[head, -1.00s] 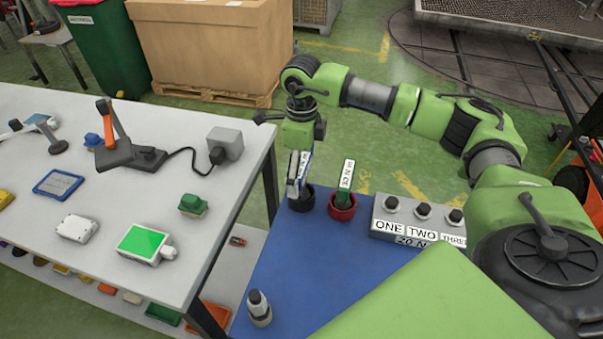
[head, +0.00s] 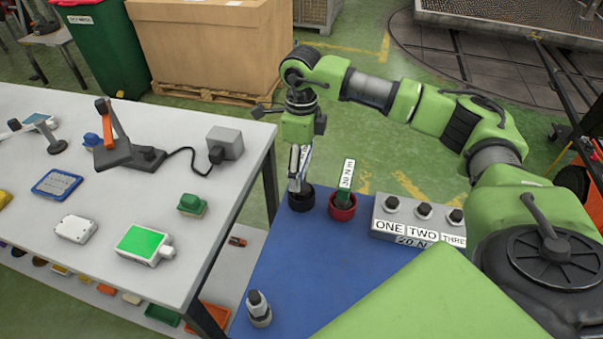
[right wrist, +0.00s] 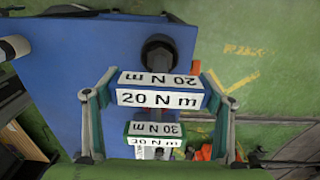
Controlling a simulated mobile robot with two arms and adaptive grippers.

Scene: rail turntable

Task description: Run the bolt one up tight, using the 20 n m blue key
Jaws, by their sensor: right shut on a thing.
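The 20 N m key (right wrist: 160,97) shows its white and blue tag between the fingers of my right gripper (head: 299,172), which is shut on it. The key is upright at the black cup (head: 302,201); I cannot tell whether its lower end is inside the cup. Bolt one (head: 391,204) stands on the grey block (head: 381,227), above the label ONE and left of two similar bolts. The block's front also bears a partly hidden 20 N m label. My left gripper is not in view.
A green 30 N m key (head: 346,176) stands in a red cup (head: 342,208), between the black cup and the block. A white table (head: 100,275) with several items is at left.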

